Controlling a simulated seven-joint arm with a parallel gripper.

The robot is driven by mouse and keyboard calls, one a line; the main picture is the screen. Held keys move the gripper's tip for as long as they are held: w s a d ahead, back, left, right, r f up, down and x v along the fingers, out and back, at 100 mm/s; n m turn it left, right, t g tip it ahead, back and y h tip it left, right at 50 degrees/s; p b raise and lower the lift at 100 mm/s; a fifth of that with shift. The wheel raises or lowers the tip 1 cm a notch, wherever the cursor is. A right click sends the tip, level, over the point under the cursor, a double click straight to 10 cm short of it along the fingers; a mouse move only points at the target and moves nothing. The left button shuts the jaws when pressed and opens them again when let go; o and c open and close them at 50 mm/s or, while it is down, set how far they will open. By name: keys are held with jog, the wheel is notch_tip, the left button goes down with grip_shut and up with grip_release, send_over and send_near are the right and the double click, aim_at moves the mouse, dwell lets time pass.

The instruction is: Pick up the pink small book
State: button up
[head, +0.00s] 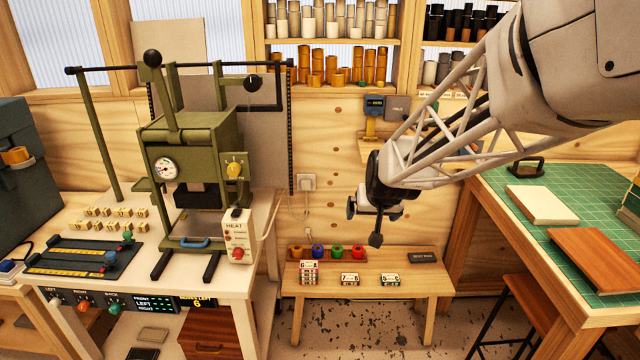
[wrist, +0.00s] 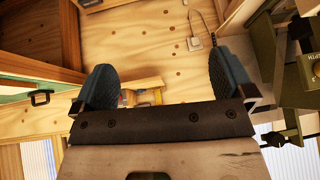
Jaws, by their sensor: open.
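I cannot make out a book that is clearly pink and small in either view. A flat pale cream block (head: 541,204), perhaps a book, lies on the green cutting mat (head: 515,232) at the right. A larger flat red-brown block (head: 597,259) lies in front of it, partly on the mat. My gripper (head: 364,224) hangs in mid-air above the low wooden bench, left of the mat and apart from both blocks. In the wrist view my gripper (wrist: 158,82) shows two dark fingers spread wide with nothing held between them.
The low bench (head: 420,278) holds small labelled blocks, coloured spools (head: 337,252) and a dark plate (head: 423,257). An olive press (head: 190,150) stands on the left table. A wooden stool (head: 533,300) stands beside the mat's table. Shelves of foil rolls (head: 330,65) line the back.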

jog(key=w+a+f+t, duration=0.2)
jog(key=w+a+f, duration=0.3)
jog(key=w+f, duration=0.65)
jog(key=w+a+f+t, duration=0.2)
jog(key=w+a+f, duration=0.3)
jog(key=w+f, duration=0.65)
jog(key=w+a+f+t, duration=0.1)
jog(key=w+a+f, duration=0.1)
jog(key=w+f, duration=0.3)
jog(key=w+a+f, duration=0.3)
jog(key=f, duration=0.4)
jog(key=t+h, duration=0.1)
jog(key=t, duration=0.1)
send_near(309, 261)
jog(key=shift+w+a+f, duration=0.1)
jog(key=shift+w+f, duration=0.15)
jog(key=shift+w, duration=0.25)
jog(key=shift+w, duration=0.1)
jog(key=shift+x, duration=1.15)
jog(key=shift+w+f, duration=0.1)
jog(key=shift+w, duration=0.05)
jog(key=shift+x, duration=2.45)
